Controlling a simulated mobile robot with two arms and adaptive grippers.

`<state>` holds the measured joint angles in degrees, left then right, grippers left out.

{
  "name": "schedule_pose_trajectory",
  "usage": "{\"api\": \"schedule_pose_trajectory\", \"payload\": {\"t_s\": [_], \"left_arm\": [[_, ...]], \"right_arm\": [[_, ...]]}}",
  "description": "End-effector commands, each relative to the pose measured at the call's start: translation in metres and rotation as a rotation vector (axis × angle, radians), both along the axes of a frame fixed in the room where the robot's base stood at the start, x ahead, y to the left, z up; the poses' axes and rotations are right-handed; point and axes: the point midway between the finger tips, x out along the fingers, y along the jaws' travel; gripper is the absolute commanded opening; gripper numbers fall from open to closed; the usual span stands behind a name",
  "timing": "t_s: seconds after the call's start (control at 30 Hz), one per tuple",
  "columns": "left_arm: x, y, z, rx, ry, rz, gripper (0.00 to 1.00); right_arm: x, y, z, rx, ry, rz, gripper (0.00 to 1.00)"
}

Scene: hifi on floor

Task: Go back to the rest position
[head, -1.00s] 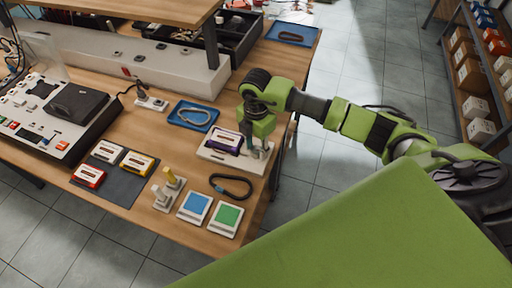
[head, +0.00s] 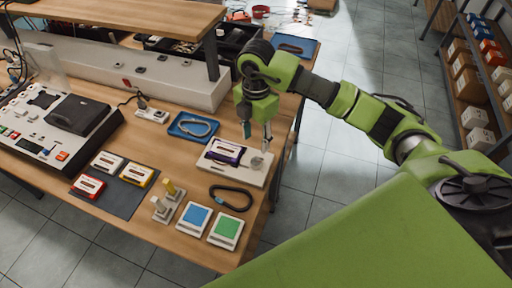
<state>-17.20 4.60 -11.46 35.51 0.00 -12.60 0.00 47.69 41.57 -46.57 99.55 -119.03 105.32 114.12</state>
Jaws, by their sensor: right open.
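My right gripper (head: 257,132) is open and empty. It hangs above the right part of the wooden table (head: 130,215), over a pale plate (head: 247,174) that bears a purple cassette-like block (head: 225,152) and a small round metal piece (head: 257,162). The fingers point down and appear apart from the block. My right arm (head: 350,105) reaches in from the right. My left gripper is out of the picture.
Beside the plate lie a black carabiner (head: 232,198), blue (head: 194,219) and green (head: 226,229) pads, and a blue tray (head: 194,127). A dark mat (head: 120,199) bears several cassettes. A raised shelf (head: 150,14) stands behind. Floor at right is free, up to a rack (head: 480,75).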

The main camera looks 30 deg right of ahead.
Motion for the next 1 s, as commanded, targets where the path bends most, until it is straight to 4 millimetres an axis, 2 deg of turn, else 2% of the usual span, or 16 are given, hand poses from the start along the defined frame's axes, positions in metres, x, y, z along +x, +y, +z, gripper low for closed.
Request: {"api": "schedule_pose_trajectory", "payload": {"t_s": [0.2,0.73,0.77,0.87,0.97,1.0], "left_arm": [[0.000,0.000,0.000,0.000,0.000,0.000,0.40],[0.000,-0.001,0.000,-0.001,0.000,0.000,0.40],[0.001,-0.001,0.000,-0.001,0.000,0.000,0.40],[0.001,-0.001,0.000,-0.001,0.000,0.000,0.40],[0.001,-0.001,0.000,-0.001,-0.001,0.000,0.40],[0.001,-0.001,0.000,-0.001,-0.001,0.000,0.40]], "right_arm": [[0.000,0.000,0.013,0.000,0.000,0.001,0.41],[-0.001,0.004,0.012,0.013,-0.001,0.010,0.41],[-0.001,0.009,0.011,0.027,-0.003,0.019,0.41],[-0.004,0.039,0.005,0.126,-0.015,0.084,0.41],[-0.012,0.093,0.002,0.307,-0.046,0.190,0.41],[-0.017,0.119,0.004,0.399,-0.065,0.235,0.41]]}}
